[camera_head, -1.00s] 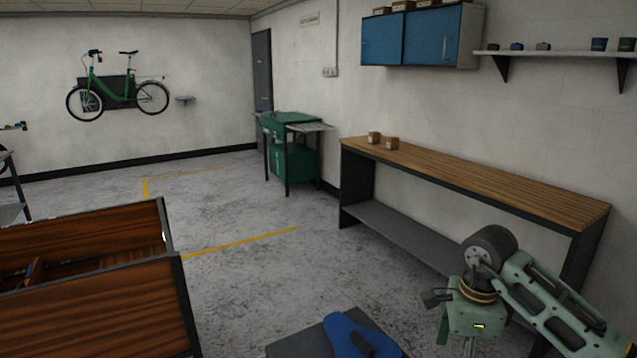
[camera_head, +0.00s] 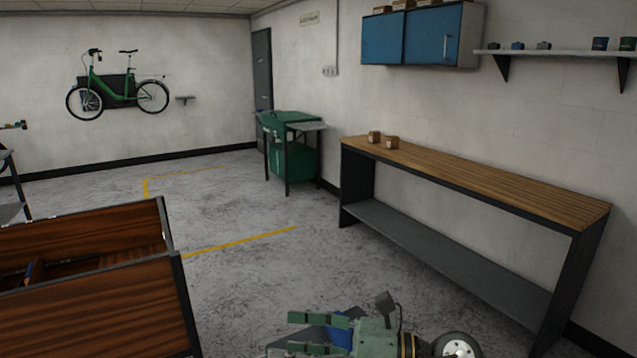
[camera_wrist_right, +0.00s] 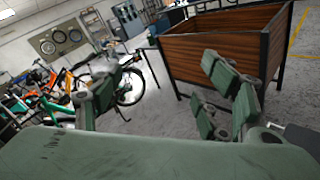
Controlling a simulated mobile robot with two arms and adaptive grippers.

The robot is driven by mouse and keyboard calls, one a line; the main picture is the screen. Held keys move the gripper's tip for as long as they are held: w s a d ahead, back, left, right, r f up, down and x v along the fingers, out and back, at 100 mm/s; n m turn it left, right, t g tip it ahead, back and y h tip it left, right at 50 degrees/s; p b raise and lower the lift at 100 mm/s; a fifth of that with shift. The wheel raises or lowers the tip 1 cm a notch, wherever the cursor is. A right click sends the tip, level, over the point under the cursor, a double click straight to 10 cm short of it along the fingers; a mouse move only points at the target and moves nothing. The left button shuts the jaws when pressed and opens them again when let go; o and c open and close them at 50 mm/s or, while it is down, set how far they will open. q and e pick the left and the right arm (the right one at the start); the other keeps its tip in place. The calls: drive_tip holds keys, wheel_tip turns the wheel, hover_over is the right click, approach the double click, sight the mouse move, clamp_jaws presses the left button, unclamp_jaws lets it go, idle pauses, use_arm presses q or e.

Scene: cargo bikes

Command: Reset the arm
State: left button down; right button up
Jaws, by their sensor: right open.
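My right gripper (camera_head: 296,333) is low at the bottom middle of the head view, its green fingers pointing left. The fingers are spread apart with nothing between them. In the right wrist view the gripper (camera_wrist_right: 160,95) also shows its fingers wide apart, with open air between them. A blue item (camera_head: 341,326) lies behind the right gripper and is mostly hidden by it. My left gripper is in neither current view.
A brown wooden cargo box (camera_head: 90,312) stands at left, and shows in the wrist view (camera_wrist_right: 222,48). A workbench (camera_head: 480,180) with small boxes stands along the right wall. A green cart (camera_head: 290,150) stands farther back. Several bikes fill the wrist view's left. The middle floor is clear.

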wheel_tip(320, 180, up, 6)
drive_tip(key=w+d+m+t+y, duration=0.1)
drive_tip(key=d+m+t+y, duration=0.1)
drive_tip(key=m+t, duration=0.45)
drive_tip(key=w+d+m+t+h, duration=0.4)
drive_tip(key=d+m+t+h, duration=0.55)
drive_tip(key=m, duration=0.75)
drive_tip(key=s+d+f+m+g+h, duration=0.2)
drive_tip(key=d+f+m+h, duration=0.35)
drive_tip(key=f+m, duration=0.3)
drive_tip(key=s+d+f+m+g+h, duration=0.2)
drive_tip(key=d+f+m+h, duration=0.3)
drive_tip(key=d+f+m, duration=0.3)
drive_tip(key=s+f+m+g+y, duration=0.1)
drive_tip(key=s+f+m+g, duration=0.1)
drive_tip(key=s+f+g, duration=0.65)
drive_tip(key=s+f+m+g, duration=0.3)
drive_tip(key=s+f, duration=0.6)
drive_tip(key=s, duration=0.6)
wheel_tip(320, 180, down, 32)
drive_tip(key=s+g+b, duration=0.1)
drive_tip(key=s+b, duration=0.1)
drive_tip(key=b, duration=0.3)
drive_tip(key=s+d+f+g+b, duration=0.1)
drive_tip(key=s+d+f+b, duration=0.1)
drive_tip(key=s+f, duration=1.3)
wheel_tip(320, 180, down, 3)
drive_tip(key=shift+s+f+n+b, duration=0.15)
drive_tip(key=shift+s+n+b, duration=0.25)
drive_tip(key=shift+b, duration=0.1)
